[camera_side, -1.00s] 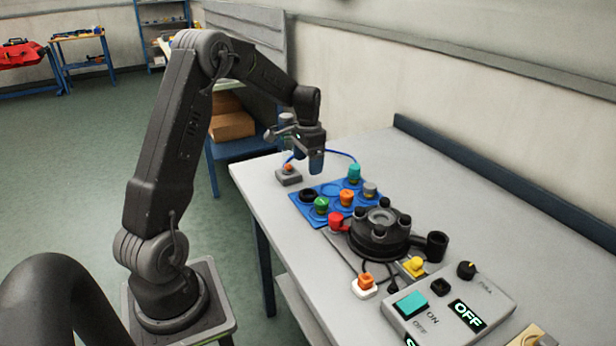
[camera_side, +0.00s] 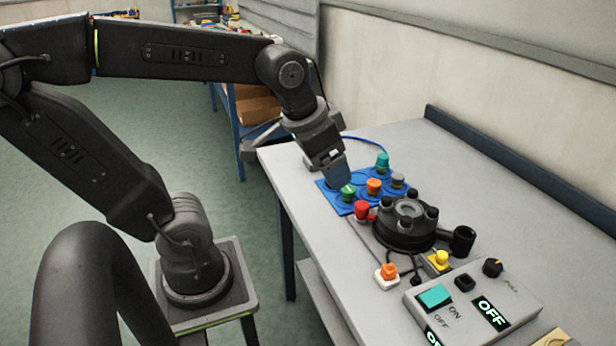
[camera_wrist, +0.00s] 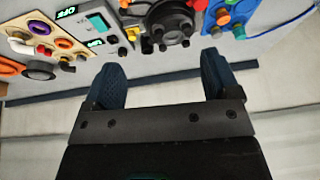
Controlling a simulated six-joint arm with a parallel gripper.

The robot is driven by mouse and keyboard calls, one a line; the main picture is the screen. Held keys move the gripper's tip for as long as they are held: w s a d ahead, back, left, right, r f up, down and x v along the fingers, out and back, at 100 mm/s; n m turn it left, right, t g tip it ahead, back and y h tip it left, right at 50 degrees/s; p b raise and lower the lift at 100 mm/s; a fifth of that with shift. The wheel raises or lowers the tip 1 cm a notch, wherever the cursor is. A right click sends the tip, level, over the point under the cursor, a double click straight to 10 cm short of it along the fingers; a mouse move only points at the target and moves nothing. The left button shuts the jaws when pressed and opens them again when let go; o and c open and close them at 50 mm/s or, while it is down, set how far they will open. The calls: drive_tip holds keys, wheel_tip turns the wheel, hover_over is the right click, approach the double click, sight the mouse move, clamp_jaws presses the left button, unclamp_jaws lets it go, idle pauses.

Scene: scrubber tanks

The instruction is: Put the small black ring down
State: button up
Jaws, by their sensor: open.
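My gripper (camera_side: 336,172) is in the side view, tilted over the left part of the blue tray (camera_side: 342,208). In the wrist view, its two blue fingers (camera_wrist: 160,82) are spread apart with nothing between them. I cannot make out a small black ring on the tray now; my gripper covers the tray's left corner. The tray holds a green knob (camera_side: 348,192), an orange knob (camera_side: 374,186), a teal knob (camera_side: 382,161) and a grey knob (camera_side: 397,180). In the wrist view, a dark ring-shaped item (camera_wrist: 38,73) lies at the far left; I cannot tell whether it is the small ring.
A black round housing (camera_side: 405,228) with bolts stands right of the tray, beside a red knob (camera_side: 362,210) and a black cup (camera_side: 462,240). A control box (camera_side: 460,306) showing OFF sits at the front right. The table's back right is clear.

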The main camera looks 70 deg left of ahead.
drive_tip(key=shift+t+h, duration=0.3)
drive_tip(key=shift+t, duration=0.1)
drive_tip(key=s, duration=0.1)
drive_tip(key=s+d, duration=0.1)
drive_tip(key=s+d+f, duration=0.1)
drive_tip(key=s, duration=0.1)
drive_tip(key=shift+s+d, duration=0.1)
drive_tip(key=shift+d, duration=0.1)
